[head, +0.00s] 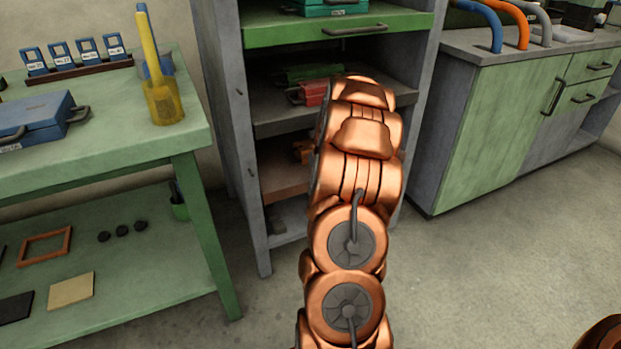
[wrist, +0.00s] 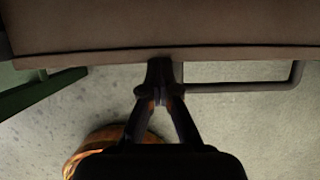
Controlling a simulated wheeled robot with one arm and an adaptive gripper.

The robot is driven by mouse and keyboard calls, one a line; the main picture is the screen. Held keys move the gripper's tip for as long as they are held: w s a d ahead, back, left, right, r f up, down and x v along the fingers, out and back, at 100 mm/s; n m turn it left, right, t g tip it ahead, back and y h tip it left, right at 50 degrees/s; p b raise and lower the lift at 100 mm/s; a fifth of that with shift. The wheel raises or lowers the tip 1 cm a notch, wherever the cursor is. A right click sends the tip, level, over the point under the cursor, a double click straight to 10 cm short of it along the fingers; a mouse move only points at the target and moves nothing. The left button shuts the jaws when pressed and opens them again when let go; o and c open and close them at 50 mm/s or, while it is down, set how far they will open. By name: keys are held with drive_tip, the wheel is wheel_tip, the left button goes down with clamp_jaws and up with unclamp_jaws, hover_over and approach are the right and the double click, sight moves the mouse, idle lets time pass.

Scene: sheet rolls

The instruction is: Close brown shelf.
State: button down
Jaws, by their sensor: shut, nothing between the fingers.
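The brown shelf (head: 283,184) is a low level of the grey rack in the head view, mostly hidden behind my arm. In the wrist view a brown shelf surface (wrist: 150,30) spans the top, with its dark front edge across the picture. A dark bar handle (wrist: 245,88) sticks out from that edge at the right. My gripper (wrist: 160,72) is shut and empty, its tips at the front edge by the handle's left end. I cannot tell whether they touch. The head view hides my gripper behind the arm.
Above are a grey shelf (head: 270,115) and a green shelf (head: 290,32) with a handle. A green workbench (head: 110,150) stands close on the left. A green cabinet (head: 500,130) stands on the right. Concrete floor (head: 500,270) is clear at the front right.

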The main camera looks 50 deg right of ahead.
drive_tip(key=shift+w+f, duration=0.1)
idle(0.3)
drive_tip(key=s+a+r, duration=0.1)
drive_tip(key=s+a, duration=0.4)
drive_tip(key=s, duration=0.6)
drive_tip(key=shift+s+r, duration=0.15)
drive_tip(key=shift+s, duration=0.15)
